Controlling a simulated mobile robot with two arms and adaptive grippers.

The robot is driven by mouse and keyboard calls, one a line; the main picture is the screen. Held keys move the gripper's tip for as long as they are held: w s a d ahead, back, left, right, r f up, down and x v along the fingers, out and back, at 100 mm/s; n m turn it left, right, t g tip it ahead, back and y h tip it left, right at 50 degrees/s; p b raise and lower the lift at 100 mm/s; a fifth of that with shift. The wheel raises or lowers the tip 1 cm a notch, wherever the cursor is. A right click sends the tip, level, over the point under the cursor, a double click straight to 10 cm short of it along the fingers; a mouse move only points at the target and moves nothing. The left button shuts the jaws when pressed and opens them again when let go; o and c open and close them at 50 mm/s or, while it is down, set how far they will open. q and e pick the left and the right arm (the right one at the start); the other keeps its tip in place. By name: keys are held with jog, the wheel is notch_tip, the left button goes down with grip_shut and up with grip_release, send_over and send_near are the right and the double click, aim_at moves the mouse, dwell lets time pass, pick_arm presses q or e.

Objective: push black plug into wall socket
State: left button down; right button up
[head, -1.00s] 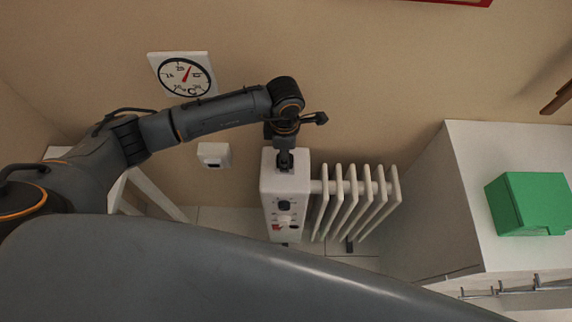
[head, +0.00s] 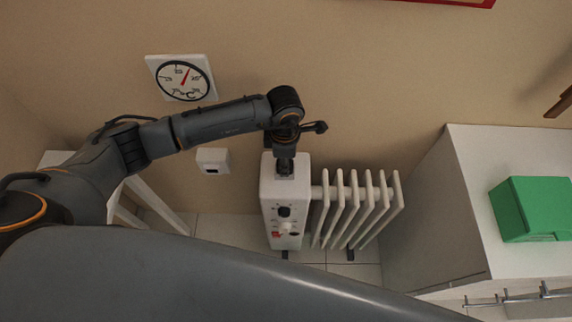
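A small white box with a dark opening, which looks like the wall socket (head: 213,161), is on the beige wall left of the heater. My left gripper (head: 285,168) points down at the top of the white heater's control end, to the right of the socket. Its fingers are small and dark here, and I cannot tell whether they are open or shut. I cannot make out a black plug; it may be hidden at the gripper. My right gripper is not in view.
The white heater (head: 270,205) has several ribs on its right and knobs on its front. A dial thermometer (head: 183,78) hangs above the socket. A white cabinet (head: 440,215) with a green box (head: 533,209) stands at the right.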

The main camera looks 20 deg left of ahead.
pick_arm(q)
jog(key=shift+r, duration=0.6)
dwell(0.7)
jog(key=shift+r+p, duration=0.6)
jog(key=shift+r, duration=0.1)
dwell(0.5)
jog(key=shift+r+p, duration=1.05)
jog(key=shift+r, duration=0.85)
